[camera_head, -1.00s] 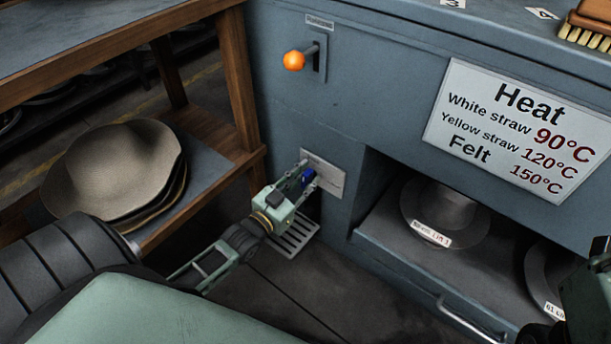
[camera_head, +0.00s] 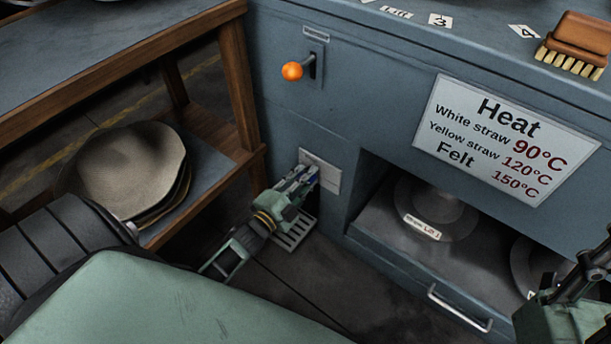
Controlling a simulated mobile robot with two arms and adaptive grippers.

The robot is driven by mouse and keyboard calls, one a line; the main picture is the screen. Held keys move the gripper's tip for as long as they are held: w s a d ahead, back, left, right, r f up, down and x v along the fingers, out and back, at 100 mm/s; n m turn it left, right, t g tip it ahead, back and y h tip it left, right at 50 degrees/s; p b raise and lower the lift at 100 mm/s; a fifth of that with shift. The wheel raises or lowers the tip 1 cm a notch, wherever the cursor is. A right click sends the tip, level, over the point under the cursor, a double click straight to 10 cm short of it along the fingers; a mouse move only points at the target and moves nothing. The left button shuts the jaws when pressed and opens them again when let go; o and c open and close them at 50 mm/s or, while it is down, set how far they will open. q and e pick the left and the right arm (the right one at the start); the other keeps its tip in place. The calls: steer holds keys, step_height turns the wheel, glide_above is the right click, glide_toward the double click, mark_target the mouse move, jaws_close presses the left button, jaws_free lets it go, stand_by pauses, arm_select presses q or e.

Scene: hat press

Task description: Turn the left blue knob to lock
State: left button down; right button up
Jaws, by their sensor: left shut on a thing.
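The blue knob (camera_head: 311,173) sits low on the front of the grey-blue press, at a pale metal plate (camera_head: 330,176). Only a small bit of it shows between my fingers. My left gripper (camera_head: 305,176) reaches up to it from the lower left and is shut on it. My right gripper (camera_head: 590,262) is partly in view at the lower right edge, away from the knob; its fingertips are not clear.
An orange-ended lever (camera_head: 292,71) sticks out above the knob. A wooden shelf (camera_head: 245,95) with stacked hats (camera_head: 125,168) stands at left. An open bay with hat forms (camera_head: 440,208) is at right.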

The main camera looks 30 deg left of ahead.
arm_select(q)
steer(key=m, duration=0.2)
steer(key=shift+m, duration=0.4)
steer(key=shift+f+m, duration=0.15)
steer(key=shift+m, duration=1.65)
steer(key=c, duration=1.7)
jaws_free()
steer(key=shift+s, duration=0.1)
steer(key=s, duration=1.1)
steer(key=shift+s+a, duration=0.4)
